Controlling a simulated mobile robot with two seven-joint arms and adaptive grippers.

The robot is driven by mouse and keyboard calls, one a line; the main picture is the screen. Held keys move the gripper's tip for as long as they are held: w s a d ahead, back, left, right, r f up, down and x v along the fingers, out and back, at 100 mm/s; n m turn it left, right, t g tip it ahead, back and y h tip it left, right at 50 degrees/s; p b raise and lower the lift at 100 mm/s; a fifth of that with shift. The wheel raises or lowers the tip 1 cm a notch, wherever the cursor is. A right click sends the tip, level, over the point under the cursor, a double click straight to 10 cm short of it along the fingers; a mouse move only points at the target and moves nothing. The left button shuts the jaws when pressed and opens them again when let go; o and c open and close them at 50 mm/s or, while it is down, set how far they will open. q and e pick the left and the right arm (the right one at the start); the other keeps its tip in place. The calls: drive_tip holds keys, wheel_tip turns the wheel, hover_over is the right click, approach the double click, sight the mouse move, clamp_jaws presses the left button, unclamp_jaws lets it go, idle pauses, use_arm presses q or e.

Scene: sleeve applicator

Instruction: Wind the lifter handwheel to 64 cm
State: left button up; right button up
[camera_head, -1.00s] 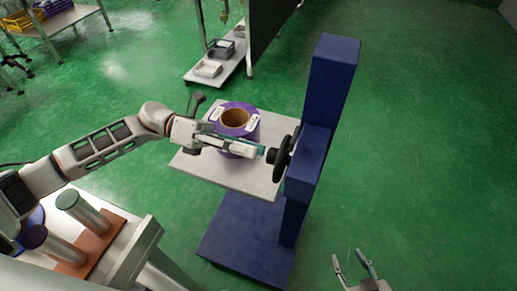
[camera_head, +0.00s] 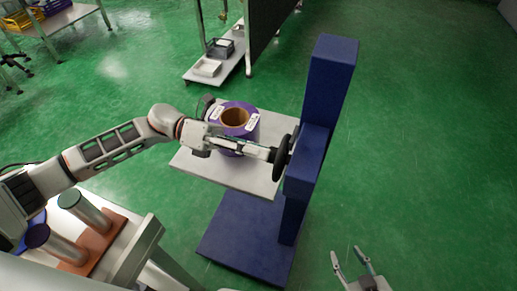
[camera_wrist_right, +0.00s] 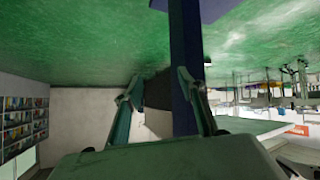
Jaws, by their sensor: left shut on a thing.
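The blue lifter (camera_head: 331,85) stands in the middle of the head view with a pale platform (camera_head: 250,183) on its left side. The black handwheel (camera_head: 282,160) is on the column's left face, above the platform. My left gripper (camera_head: 271,154) reaches across the platform from the left and is shut on the handwheel at its hub side; the fingertips are partly hidden there. A purple roll (camera_head: 250,130) with a brown core stands upright on the platform, behind the gripper. My right gripper (camera_head: 353,262) is open and empty over the floor at lower right; its spread fingers also show in the right wrist view (camera_wrist_right: 160,85). No height reading is legible.
A table (camera_head: 150,238) with two cylinders on a brown base (camera_head: 102,238) is at lower left, below my left arm. A low trolley with bins (camera_head: 207,67) and a dark panel (camera_head: 268,35) stand behind the lifter. The green floor on the right is clear.

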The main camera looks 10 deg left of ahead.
use_arm(q)
drive_tip(key=shift+n+p, duration=0.45)
drive_tip(key=shift+n, duration=2.85)
drive_tip(key=o, duration=1.1)
drive_tip(key=a, duration=0.4)
drive_tip(key=w+a, duration=0.1)
drive_tip(key=a, duration=0.3)
drive_tip(key=w+a, duration=0.1)
drive_tip(key=a, duration=0.2)
drive_tip(key=shift+w+a, duration=0.2)
drive_tip(key=shift+a, duration=0.2)
drive_tip(key=shift+r, duration=0.1)
